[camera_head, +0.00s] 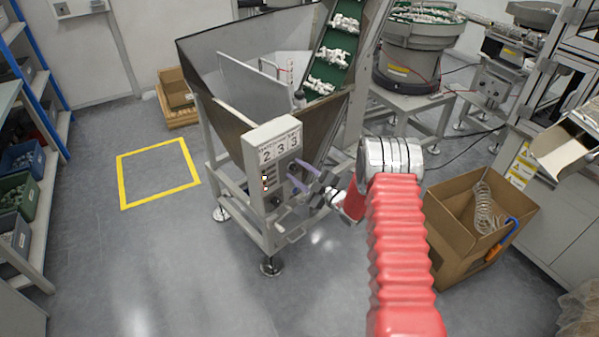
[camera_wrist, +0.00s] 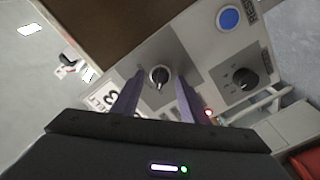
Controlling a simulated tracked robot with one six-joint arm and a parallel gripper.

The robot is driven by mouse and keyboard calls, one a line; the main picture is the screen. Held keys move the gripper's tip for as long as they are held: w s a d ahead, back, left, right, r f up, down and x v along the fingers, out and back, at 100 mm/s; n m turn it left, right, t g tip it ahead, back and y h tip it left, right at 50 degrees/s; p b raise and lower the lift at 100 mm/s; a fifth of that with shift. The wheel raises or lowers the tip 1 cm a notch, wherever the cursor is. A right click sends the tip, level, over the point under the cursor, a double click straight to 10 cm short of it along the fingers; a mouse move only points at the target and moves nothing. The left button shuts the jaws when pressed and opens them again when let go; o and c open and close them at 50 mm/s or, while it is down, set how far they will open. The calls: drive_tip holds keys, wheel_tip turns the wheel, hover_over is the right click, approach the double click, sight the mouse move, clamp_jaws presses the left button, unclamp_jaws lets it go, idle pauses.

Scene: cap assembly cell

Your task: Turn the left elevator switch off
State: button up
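The elevator's grey control panel (camera_head: 252,165) stands on the front of the hopper frame. In the wrist view, a black switch (camera_wrist: 159,77) with a pale pointer line sits on a dark grey plate between my fingertips. My gripper (camera_head: 303,180) is at the panel face. It also shows in the wrist view (camera_wrist: 159,84), with its two purple-grey fingers apart, one on each side of the switch. I cannot tell whether they touch it. Which label belongs to this switch is not readable, and my gripper hides part of the panel.
A black dial (camera_wrist: 243,78) and a blue reset button (camera_wrist: 229,18) lie right of the switch in the wrist view. A cardboard box (camera_head: 460,240) stands right of my arm. The yellow floor square (camera_head: 122,184) at left is empty.

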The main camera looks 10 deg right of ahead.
drive_tip(key=v, duration=1.3)
drive_tip(key=shift+s, duration=0.35)
drive_tip(key=shift+d, duration=0.2)
